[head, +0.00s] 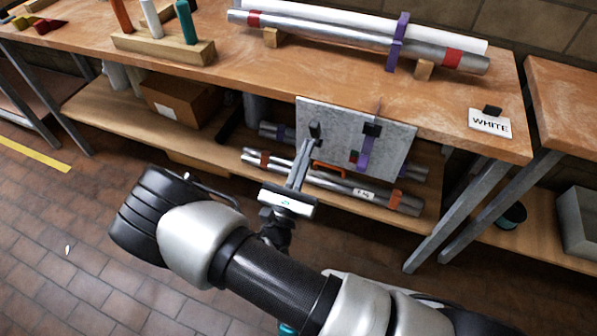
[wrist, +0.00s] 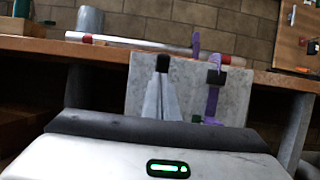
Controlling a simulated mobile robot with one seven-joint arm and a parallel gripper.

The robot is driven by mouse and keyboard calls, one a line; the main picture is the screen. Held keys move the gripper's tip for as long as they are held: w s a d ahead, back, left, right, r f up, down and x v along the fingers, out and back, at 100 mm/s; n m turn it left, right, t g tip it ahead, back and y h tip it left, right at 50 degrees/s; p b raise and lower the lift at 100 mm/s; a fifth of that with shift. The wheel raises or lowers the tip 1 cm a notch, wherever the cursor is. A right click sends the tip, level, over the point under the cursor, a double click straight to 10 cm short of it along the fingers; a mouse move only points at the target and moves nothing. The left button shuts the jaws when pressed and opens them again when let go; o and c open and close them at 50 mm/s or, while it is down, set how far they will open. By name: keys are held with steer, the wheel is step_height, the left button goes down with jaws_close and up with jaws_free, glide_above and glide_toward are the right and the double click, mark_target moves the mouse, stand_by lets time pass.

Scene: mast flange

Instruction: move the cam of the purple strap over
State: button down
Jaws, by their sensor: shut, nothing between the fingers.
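A purple strap (head: 365,150) runs down a grey plate (head: 335,150) hanging at the bench front. Its black cam (head: 372,129) sits near the strap's top; a purple end rises above. In the wrist view the strap (wrist: 212,100) and cam (wrist: 216,77) are right of my gripper (wrist: 162,74). My gripper (head: 309,144) is shut and empty, pointing at the plate's left part, apart from the strap. A black piece shows at its fingertips; I cannot tell whether it belongs to them. Another purple strap (head: 398,42) goes around tubes on the bench top.
The wooden bench (head: 250,85) carries metal tubes (head: 340,32) on blocks and a WHITE sign (head: 490,123) at right. More tubes (head: 335,183) lie on the lower shelf behind and below the plate. A cardboard box (head: 180,100) stands on that shelf. The brick floor at left is clear.

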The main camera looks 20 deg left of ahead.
mark_target(312, 132)
steer(key=shift+x, duration=0.8)
steer(key=shift+r, duration=0.1)
steer(key=r+p, duration=0.1)
steer(key=p, duration=0.1)
steer(key=w+r+g+p, duration=0.1)
steer(key=p, duration=0.1)
steer(key=shift+d+g+p, duration=0.1)
steer(key=shift+g+p, duration=0.2)
steer(key=shift+p, duration=0.1)
steer(key=shift+w+r+g+p, duration=0.15)
steer(key=shift+w+g+p, duration=0.35)
steer(key=shift+p, duration=0.75)
steer(key=shift+w+g+y+p, duration=0.3)
steer(key=shift+w, duration=0.2)
steer(key=shift+s, duration=0.1)
